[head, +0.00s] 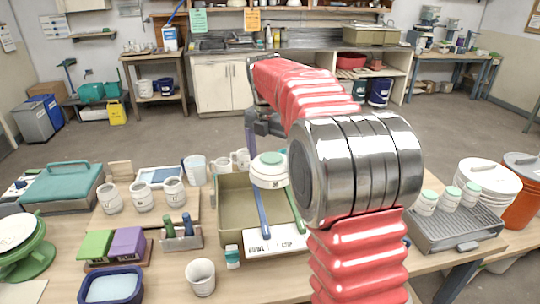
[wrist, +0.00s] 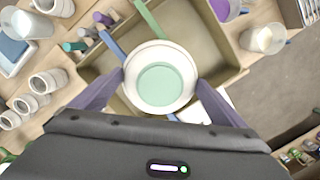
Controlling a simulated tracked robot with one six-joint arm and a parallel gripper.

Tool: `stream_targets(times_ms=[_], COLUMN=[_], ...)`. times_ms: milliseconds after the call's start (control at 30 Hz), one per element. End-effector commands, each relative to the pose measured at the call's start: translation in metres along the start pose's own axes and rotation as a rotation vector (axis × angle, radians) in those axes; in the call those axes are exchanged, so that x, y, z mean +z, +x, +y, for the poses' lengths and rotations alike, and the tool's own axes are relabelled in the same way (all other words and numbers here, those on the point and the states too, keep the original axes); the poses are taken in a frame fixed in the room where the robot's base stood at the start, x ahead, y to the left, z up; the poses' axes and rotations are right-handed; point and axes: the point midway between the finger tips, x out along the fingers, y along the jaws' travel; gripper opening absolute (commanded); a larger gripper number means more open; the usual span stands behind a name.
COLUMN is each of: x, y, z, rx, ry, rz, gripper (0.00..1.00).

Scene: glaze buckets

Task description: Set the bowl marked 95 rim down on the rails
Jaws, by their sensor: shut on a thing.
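My gripper (wrist: 160,88) has its two purple fingers shut on a white bowl (head: 268,171), one on each side. The bowl has a pale green disc on the side facing up. In the wrist view the bowl (wrist: 160,103) hides the middle of the rails. A blue rail (head: 262,213) and a green rail (head: 296,214) lie across a tan tray (head: 230,205); they also show in the wrist view as blue (wrist: 112,44) and green (wrist: 148,18). The bowl is over the tray's far part; its gap to the rails is unclear. No number is readable on it.
A white card (head: 275,243) lies at the tray's near edge. A white cup (head: 201,277) is in front. Capped jars (head: 449,199) stand on a grey rack (head: 455,229) at right.

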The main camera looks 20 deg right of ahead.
Motion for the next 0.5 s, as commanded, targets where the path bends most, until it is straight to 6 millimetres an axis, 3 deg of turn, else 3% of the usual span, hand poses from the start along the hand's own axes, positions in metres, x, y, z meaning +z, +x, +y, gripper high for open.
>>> stream_targets(times_ms=[500], x=[-0.001], y=[0.010], z=[0.000], rx=[0.001], ry=[0.001], rz=[-0.001], gripper=[0.62])
